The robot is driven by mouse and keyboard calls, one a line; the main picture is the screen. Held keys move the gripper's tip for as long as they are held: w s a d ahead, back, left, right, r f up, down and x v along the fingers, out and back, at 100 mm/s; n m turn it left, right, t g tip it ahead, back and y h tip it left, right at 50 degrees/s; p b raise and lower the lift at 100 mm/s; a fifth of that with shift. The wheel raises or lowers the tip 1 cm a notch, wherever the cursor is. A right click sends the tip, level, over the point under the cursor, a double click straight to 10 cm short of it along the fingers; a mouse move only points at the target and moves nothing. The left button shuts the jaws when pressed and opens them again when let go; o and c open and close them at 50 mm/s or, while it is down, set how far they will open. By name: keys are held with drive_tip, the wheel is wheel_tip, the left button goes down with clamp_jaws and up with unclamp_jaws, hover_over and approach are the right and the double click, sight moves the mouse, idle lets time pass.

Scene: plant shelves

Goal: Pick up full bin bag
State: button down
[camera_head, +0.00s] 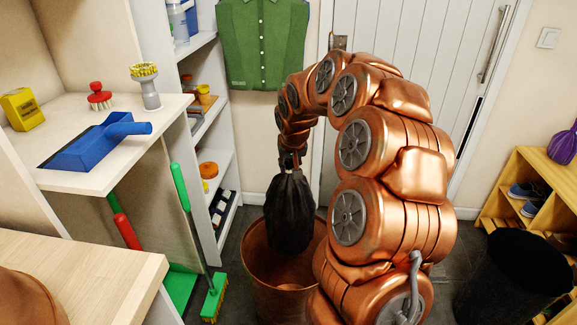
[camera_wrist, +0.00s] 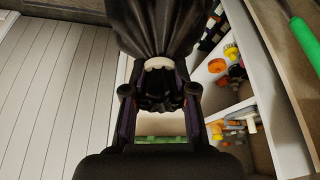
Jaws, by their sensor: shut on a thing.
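The full bin bag (camera_head: 291,214) is black and bulging, and hangs upright with its gathered neck at the top. My gripper (camera_head: 289,160) is shut on the neck, above the bag's body. In the wrist view my gripper's fingers (camera_wrist: 158,93) stand on both sides of the gathered neck, close to a pale tie. The bag (camera_wrist: 172,28) fills the top middle of that view. In the head view the bag's lower end is over the opening of a round copper-brown container (camera_head: 262,292); whether it touches the inside is unclear.
A black round bin (camera_head: 512,278) stands at the lower right, near a wooden shoe rack (camera_head: 515,165). White shelves (camera_head: 222,150) with several items stand at the left. A blue dustpan (camera_head: 85,152) lies on a shelf, and a green broom (camera_head: 215,297) leans below. A white door (camera_head: 425,85) is behind.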

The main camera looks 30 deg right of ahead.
drive_tip(key=shift+r+p, duration=2)
drive_tip(key=shift+r, duration=0.4)
